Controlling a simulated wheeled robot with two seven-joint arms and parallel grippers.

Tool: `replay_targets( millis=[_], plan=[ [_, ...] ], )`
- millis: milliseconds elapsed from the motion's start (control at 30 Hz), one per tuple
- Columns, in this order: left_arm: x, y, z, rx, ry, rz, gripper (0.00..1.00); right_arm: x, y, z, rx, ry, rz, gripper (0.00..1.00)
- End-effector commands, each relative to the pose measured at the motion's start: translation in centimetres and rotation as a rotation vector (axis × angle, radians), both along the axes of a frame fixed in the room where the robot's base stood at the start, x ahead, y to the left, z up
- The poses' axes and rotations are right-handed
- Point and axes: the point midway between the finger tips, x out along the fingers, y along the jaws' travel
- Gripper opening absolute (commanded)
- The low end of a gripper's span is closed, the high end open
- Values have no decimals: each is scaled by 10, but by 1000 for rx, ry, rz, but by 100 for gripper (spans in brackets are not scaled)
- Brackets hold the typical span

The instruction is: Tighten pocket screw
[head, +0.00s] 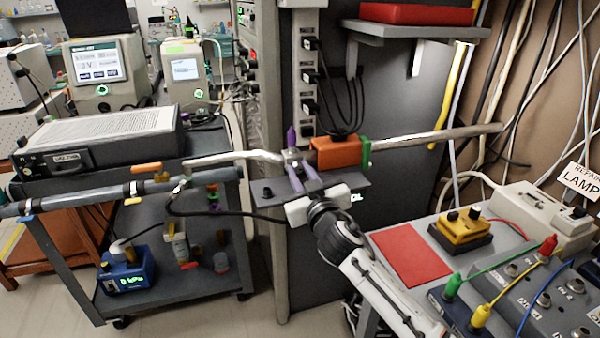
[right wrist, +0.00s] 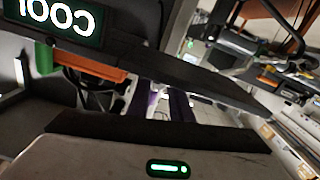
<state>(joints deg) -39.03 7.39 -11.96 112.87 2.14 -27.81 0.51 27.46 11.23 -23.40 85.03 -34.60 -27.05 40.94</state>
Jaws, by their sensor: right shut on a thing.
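A purple screw (head: 291,137) stands upright at the joint of the metal pipe (head: 235,158), beside an orange block (head: 335,152) with a green end piece (head: 365,152). My right gripper (head: 293,165) reaches up from below, its fingers at the pipe joint just under the screw's top. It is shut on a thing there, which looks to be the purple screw. In the right wrist view a bit of purple (right wrist: 152,103) shows between the fingers, half hidden by a dark plate (right wrist: 190,70). My left gripper is not in view.
A dark cabinet (head: 400,115) stands behind the pipe. At the left, a grey cart (head: 85,215) carries a black instrument (head: 100,138) and a blue box (head: 126,272). At the right, a bench holds a red mat (head: 411,256), a yellow device (head: 461,228) and coloured cables.

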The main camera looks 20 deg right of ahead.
Motion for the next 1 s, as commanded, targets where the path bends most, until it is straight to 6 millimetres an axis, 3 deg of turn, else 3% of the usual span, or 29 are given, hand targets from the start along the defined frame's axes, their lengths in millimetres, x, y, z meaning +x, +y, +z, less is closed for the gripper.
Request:
replay_targets(
  millis=[1000],
  plan=[
    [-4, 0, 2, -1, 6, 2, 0, 0, 0, 0, 578, 22, -1, 0]
  ],
)
